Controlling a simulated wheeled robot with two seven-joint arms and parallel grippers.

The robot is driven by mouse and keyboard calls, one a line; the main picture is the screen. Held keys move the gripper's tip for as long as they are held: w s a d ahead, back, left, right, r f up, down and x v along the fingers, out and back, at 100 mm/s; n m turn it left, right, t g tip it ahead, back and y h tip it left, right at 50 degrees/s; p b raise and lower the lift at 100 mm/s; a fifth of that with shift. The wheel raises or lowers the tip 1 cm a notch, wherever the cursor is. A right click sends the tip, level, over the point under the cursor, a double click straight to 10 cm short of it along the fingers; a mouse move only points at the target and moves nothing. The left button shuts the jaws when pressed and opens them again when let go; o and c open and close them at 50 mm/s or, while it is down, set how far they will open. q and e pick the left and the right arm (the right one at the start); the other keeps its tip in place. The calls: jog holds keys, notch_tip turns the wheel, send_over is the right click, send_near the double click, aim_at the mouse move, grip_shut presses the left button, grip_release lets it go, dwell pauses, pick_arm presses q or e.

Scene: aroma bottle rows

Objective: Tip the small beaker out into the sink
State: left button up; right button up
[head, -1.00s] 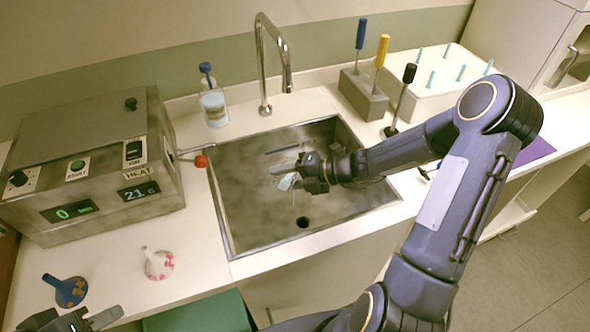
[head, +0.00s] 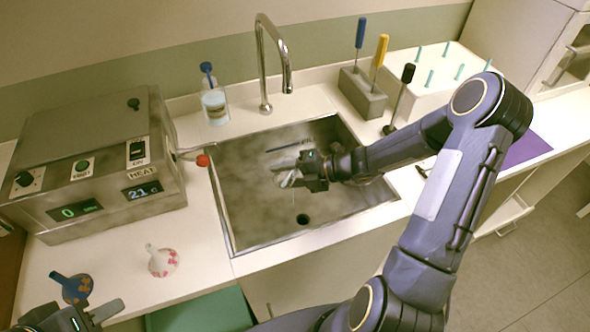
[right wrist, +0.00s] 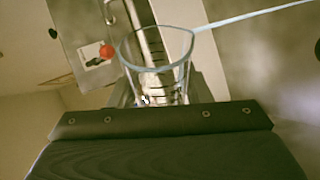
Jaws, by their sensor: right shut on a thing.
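My right gripper (head: 298,174) is over the sink (head: 262,222) in the head view, shut on the small beaker (head: 287,180). In the right wrist view the beaker (right wrist: 158,62) is clear glass with dark graduation marks, held at the gripper's jaws (right wrist: 165,95). It looks tilted in the head view, and a thin pale streak shows below it. I cannot tell how much liquid is inside. My left gripper (head: 92,318) is at the bottom left corner of the head view, partly cut off, with its fingers apart near a blue-tipped flask.
A steel heater box (head: 95,165) stands left of the sink, with a red knob (head: 202,160) sticking out. The tap (head: 270,65) arches behind the sink. A wash bottle (head: 214,105), a screwdriver block (head: 362,95) and a white peg rack (head: 440,80) stand behind. A pink-spotted funnel (head: 161,261) stands front left.

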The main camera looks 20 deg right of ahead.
jog(key=shift+r, duration=0.1)
jog(key=shift+w+d+r+m+y+p, duration=0.1)
jog(key=shift+r+m+y+p, duration=0.25)
jog(key=shift+p, duration=1.1)
jog(key=shift+f, duration=0.1)
jog(key=shift+w+d+r+m+y+p, duration=0.2)
jog(key=shift+m+p, duration=0.25)
jog(key=shift+p, duration=0.6)
jog(key=shift+g, duration=0.3)
jog(key=shift+s+a+f+n+b, duration=0.25)
jog(key=shift+f+n+b, duration=0.15)
jog(key=shift+f+n, duration=0.1)
jog(key=shift+a+n+h, duration=0.1)
jog(key=shift+n+h, duration=0.3)
jog(key=shift+h, duration=0.15)
